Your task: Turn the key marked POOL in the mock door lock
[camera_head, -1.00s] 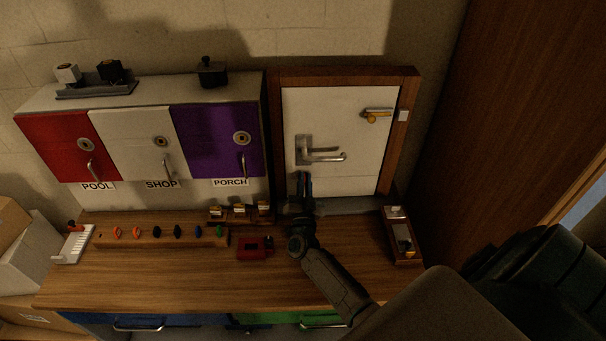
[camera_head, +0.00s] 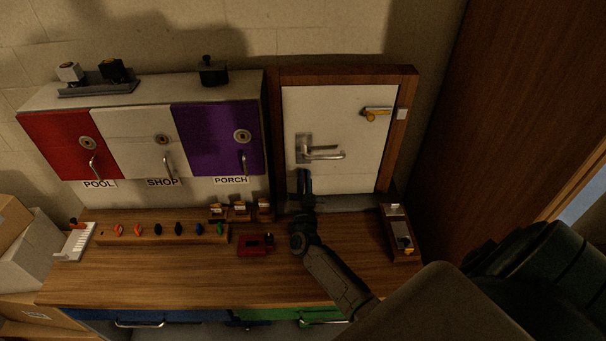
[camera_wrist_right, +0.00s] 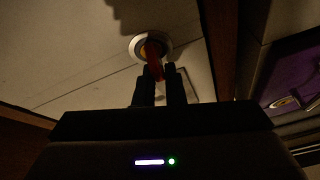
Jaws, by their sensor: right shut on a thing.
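The mock door (camera_head: 350,125) is a white panel in a wooden frame, with a silver lever handle (camera_head: 322,154) on its left side. My right gripper (camera_head: 304,176) is in front of the door, just below the lever. In the right wrist view its fingers (camera_wrist_right: 159,76) are shut on a red-orange key (camera_wrist_right: 154,62). The key meets a round lock (camera_wrist_right: 138,45) with a silver ring and a yellowish centre. I cannot tell how deep the key sits, and no marking on it is readable. The head view hides the lock behind the gripper. My left gripper is out of view.
A wooden rack (camera_head: 110,240) holds several coloured keys on the bench. A red box (camera_head: 256,250) lies beside my right arm, and a wooden tray (camera_head: 402,252) is on the right. Red, white and purple cabinets labelled POOL, SHOP and PORCH stand left. The front bench is clear.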

